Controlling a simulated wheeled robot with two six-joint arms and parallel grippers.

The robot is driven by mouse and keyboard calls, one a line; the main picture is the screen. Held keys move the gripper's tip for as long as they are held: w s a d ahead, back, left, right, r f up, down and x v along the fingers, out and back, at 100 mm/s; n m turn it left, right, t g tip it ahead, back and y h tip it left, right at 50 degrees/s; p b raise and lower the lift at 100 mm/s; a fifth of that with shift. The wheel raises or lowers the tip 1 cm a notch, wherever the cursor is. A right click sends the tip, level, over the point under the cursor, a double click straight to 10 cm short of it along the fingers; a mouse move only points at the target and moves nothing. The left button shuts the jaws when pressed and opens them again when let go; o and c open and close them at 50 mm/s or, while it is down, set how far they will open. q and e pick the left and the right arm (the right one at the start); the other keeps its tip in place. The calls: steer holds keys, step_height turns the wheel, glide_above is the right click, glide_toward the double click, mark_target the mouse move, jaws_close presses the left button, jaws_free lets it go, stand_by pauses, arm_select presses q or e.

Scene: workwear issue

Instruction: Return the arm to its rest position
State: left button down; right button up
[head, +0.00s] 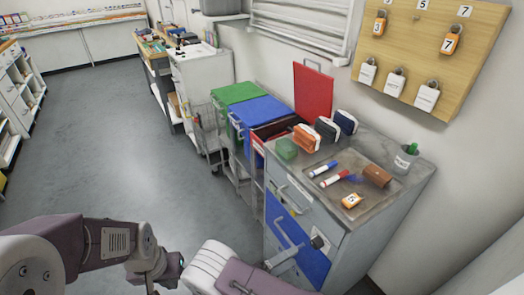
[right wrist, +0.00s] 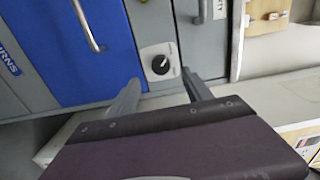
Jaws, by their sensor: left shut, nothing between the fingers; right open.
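My right gripper (head: 292,257) is in front of the grey cabinet (head: 345,262), near a black knob (head: 318,242). In the right wrist view its two fingers (right wrist: 160,84) are spread open and empty, and the knob (right wrist: 160,65) on its pale plate lies just beyond and between their tips. Contact with the cabinet cannot be told. My left arm comes in low at the left of the head view, its gripper (head: 165,276) shut, empty and only partly visible above the floor, apart from the cabinet. The blue door (head: 297,255) looks closed.
Green (head: 235,93) and blue (head: 262,112) lidded bins and a wire cart (head: 205,125) stand behind. A padlock board (head: 435,50) hangs right. Floor at left is clear.

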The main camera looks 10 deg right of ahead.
steer(key=s+d+r+m+g+y+p, duration=0.2)
steer(key=s+r+m+g+y+p, duration=0.25)
steer(key=m, duration=0.65)
steer(key=s+d+r+m+g+y+p, duration=0.25)
steer(key=r+m+g+y, duration=0.35)
steer(key=m, duration=0.5)
step_height(320, 180, up, 8)
steer(key=w+m+t+y+p, duration=0.1)
steer(key=m+t+y, duration=0.1)
steer(key=m, duration=0.7)
steer(key=a+m+t+y+p, duration=0.1)
steer(key=m+y, duration=0.3)
steer(key=m, duration=0.6)
steer(key=shift+w+a+t+p, duration=0.15)
steer(key=shift+w+t+p, duration=0.25)
steer(key=shift+t+p, duration=0.35)
steer(key=shift+r, duration=0.1)
